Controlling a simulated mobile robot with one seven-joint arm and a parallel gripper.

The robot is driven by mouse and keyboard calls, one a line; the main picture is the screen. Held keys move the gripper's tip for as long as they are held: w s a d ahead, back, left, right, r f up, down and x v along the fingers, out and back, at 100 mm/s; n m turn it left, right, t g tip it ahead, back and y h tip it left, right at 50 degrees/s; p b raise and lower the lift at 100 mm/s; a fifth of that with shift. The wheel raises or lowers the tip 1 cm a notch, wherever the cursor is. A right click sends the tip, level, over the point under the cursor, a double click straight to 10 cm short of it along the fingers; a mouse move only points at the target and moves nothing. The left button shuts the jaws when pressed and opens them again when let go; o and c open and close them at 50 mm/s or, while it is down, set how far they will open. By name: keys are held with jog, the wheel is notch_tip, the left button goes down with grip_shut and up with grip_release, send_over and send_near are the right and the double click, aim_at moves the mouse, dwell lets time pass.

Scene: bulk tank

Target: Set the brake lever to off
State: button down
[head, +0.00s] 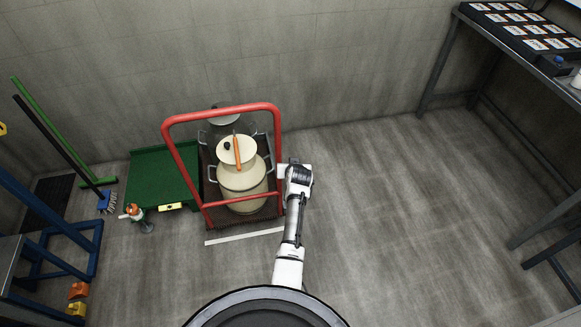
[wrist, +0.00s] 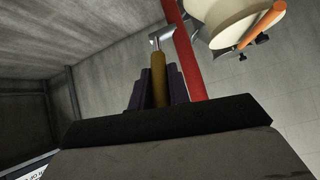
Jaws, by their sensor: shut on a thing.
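The brake lever (wrist: 158,62) has a yellow grip and a pale metal crosspiece at its top end, beside the red post in the wrist view. My gripper (wrist: 157,84) is shut on the yellow grip, with a dark finger on each side. In the head view my gripper (head: 283,172) is at the right post of the trolley's red frame (head: 222,110). The lever is hidden there behind my gripper. I cannot tell its on or off setting.
The trolley carries cream cans (head: 240,180) with an orange bar (head: 237,150) on one lid. A green platform (head: 160,178) stands left of it, near brushes and a blue frame (head: 65,250). A metal table (head: 540,65) stands at right. The floor between is clear.

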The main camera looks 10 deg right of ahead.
jog(key=shift+w+r+g+p, duration=0.15)
jog(key=shift+w+g+p, duration=0.15)
jog(key=shift+g, duration=0.25)
jog(key=shift+w+r+g+p, duration=0.15)
jog(key=shift+w+g, duration=0.25)
jog(key=shift+g, duration=0.15)
jog(key=c, duration=1.4)
grip_release()
jog(key=shift+c, duration=0.2)
jog(key=shift+o, duration=0.6)
jog(key=shift+r, duration=0.15)
jog(key=shift+w, duration=0.1)
